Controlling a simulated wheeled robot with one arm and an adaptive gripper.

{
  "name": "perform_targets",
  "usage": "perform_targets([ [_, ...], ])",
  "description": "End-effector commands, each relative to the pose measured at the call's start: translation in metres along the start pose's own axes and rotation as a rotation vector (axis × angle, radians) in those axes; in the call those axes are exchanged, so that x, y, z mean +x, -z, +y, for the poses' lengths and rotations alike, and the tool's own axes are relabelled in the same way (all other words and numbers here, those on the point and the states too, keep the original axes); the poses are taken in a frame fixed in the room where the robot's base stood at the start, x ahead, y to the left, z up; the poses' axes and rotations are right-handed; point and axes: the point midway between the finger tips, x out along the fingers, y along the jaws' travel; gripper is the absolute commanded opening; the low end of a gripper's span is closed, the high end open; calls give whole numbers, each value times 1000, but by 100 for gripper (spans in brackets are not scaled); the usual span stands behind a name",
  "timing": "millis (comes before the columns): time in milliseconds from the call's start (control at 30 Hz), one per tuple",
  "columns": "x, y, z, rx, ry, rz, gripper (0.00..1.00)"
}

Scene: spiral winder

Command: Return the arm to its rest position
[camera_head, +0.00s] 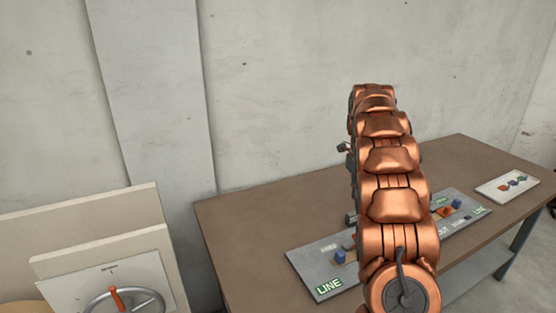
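My copper-coloured arm (393,200) rises from the bottom right and reaches up and out over the brown table (260,215). It stands in front of the middle of a grey board on the table. A small dark part (343,147) sticks out to the left of the arm near its upper end. It may belong to my gripper, but the arm hides the rest. I cannot see the fingers or whether they hold anything.
The grey board (310,262) carries green LINE labels, a blue piece (340,256) at left, and orange and blue pieces at right. A white plate (506,186) with small coloured shapes lies at the table's right. A handwheel (125,303) on a panel stands lower left. A concrete wall is behind.

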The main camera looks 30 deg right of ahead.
Motion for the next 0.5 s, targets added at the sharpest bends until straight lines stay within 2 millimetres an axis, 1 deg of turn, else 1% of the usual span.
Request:
perform_targets([
  [167, -1, 0, 2, -9, 0, 1, 0],
  [267, -5, 2, 11, -63, 3, 3, 0],
  [367, -12, 6, 30, -177, 7, 7, 0],
  [500, -24, 19, 67, -402, 9, 18, 0],
])
